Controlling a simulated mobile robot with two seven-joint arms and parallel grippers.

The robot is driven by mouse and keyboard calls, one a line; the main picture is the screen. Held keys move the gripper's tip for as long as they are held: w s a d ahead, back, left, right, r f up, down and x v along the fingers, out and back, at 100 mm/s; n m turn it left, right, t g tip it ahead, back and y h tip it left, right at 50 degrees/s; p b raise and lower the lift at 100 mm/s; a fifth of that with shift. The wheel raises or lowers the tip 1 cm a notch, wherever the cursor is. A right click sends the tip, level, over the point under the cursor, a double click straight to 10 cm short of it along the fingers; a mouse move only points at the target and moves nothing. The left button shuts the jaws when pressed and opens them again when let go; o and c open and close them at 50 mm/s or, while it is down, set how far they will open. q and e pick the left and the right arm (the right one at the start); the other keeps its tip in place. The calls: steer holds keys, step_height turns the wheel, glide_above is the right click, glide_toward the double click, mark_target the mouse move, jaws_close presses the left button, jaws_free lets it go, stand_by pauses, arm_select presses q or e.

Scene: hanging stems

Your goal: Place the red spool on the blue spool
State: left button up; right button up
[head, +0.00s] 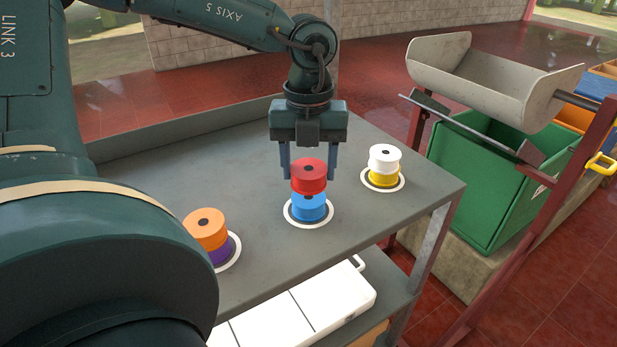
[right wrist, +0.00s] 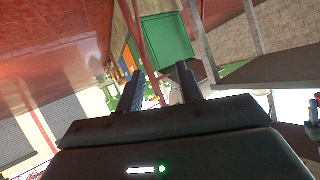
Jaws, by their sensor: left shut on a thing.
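The red spool (head: 309,184) is between the fingers of my left gripper (head: 310,172), which is shut on it. The red spool is upright, directly above the blue spool (head: 309,207). Its bottom meets the blue spool's top in the head view; I cannot tell whether they touch or a thin gap is left. The blue spool stands upright inside a white ring on the grey table (head: 265,165), its top hidden by the red one. My right gripper (right wrist: 160,88) shows in the right wrist view with its fingers apart and nothing between them.
An orange spool (head: 205,228) sits on a purple spool (head: 220,252) at the left. A white spool (head: 384,157) sits on a yellow spool (head: 383,179) at the right. A green bin (head: 478,185) stands beyond the table's right edge. White boxes (head: 318,298) lie on the lower shelf.

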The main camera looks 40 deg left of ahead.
mark_target(308, 167)
arm_select(q)
steer(key=shift+f, duration=1.65)
steer(key=o, duration=1)
steer(key=shift+r, duration=0.1)
step_height(308, 167, up, 12)
steer(key=shift+r+p, duration=0.1)
steer(key=shift+p, duration=0.2)
